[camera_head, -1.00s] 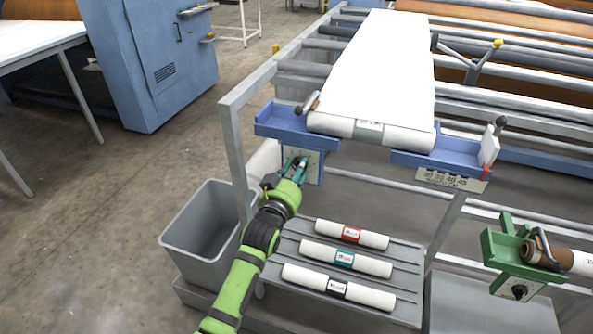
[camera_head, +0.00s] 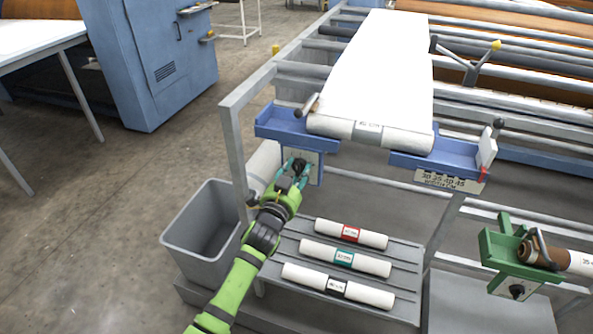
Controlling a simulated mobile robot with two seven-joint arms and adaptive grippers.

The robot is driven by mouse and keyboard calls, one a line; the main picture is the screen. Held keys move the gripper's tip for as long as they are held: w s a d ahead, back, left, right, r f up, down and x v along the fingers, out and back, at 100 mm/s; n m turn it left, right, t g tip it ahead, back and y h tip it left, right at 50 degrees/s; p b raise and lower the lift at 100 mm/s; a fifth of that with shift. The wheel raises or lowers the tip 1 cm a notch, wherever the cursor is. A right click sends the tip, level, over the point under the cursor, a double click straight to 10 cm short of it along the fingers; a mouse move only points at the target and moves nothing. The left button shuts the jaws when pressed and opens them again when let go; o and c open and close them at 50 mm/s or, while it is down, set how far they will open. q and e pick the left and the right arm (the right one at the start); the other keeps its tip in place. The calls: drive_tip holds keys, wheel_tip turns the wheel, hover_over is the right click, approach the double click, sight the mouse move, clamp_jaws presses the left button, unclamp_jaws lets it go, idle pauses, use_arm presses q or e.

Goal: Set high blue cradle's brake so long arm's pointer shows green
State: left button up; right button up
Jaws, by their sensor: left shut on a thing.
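The high blue cradle has a left bracket (camera_head: 291,126) and a right bracket (camera_head: 440,163). A white roll (camera_head: 372,133) with a grey label lies between them. A pale brake plate (camera_head: 313,163) hangs under the left bracket, with a dark knob on it. My left gripper (camera_head: 299,168) is at the plate's front, shut on the knob, and its fingers cover much of it. The plate's marks are too small to read. A dark-tipped lever (camera_head: 308,105) sits on the left bracket. I cannot make out the long arm's pointer or a green mark. My right gripper is out of view.
A lower green cradle (camera_head: 515,256) with a brown-cored roll is at the right. A grey shelf (camera_head: 410,262) holds three labelled white rolls below. A grey bin (camera_head: 205,235) stands left of my left arm. A blue cabinet (camera_head: 165,60) stands further back.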

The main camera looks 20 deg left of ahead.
use_arm(q)
drive_tip(key=m, duration=0.4)
drive_tip(key=shift+a+f+m, duration=0.1)
drive_tip(key=shift+f+m, duration=0.2)
drive_tip(key=shift+a+r+m, duration=0.1)
drive_tip(key=shift+m, duration=1.8)
drive_tip(key=o, duration=1.1)
drive_tip(key=shift+r, duration=0.1)
drive_tip(key=shift+o, duration=0.2)
drive_tip(key=shift+s, duration=0.1)
drive_tip(key=shift+s, duration=0.3)
drive_tip(key=s, duration=1.1)
drive_tip(key=shift+a, duration=0.25)
drive_tip(key=shift+s, duration=0.1)
